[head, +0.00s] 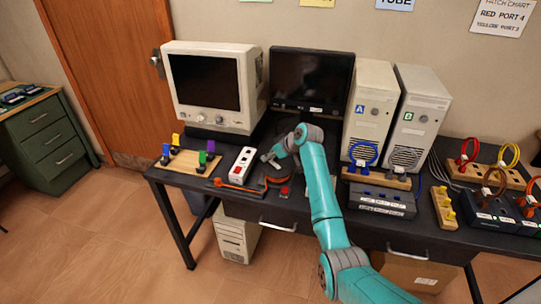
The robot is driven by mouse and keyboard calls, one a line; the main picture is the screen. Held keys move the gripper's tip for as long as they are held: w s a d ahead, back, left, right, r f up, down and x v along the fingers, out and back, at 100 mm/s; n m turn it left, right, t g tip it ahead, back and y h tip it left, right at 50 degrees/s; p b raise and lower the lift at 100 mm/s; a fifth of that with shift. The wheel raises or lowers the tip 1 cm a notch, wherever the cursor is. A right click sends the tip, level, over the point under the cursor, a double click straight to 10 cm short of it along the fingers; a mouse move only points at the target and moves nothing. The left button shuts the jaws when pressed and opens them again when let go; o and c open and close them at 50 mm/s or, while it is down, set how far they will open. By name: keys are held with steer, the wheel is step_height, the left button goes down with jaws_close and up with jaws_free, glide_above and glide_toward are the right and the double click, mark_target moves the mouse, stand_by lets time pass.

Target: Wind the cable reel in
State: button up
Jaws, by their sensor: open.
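My teal arm reaches over the black table (300,212). My gripper (267,160) is small in the view and is open above the table, left of the arm's wrist. A dark round thing with an orange-brown rim (279,180), which looks like the cable reel, lies just below and right of the gripper, partly hidden by my arm. I cannot tell whether the gripper touches it. A small red piece (284,191) sits at its front. Its crank or handle cannot be made out.
A white power strip (240,165) and a red-orange tool (232,186) lie left of the gripper. A CRT monitor (213,90), a dark flat screen (311,80) and two computer towers (371,105) stand behind. A grey box (381,199) is at the right.

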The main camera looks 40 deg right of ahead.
jaws_close()
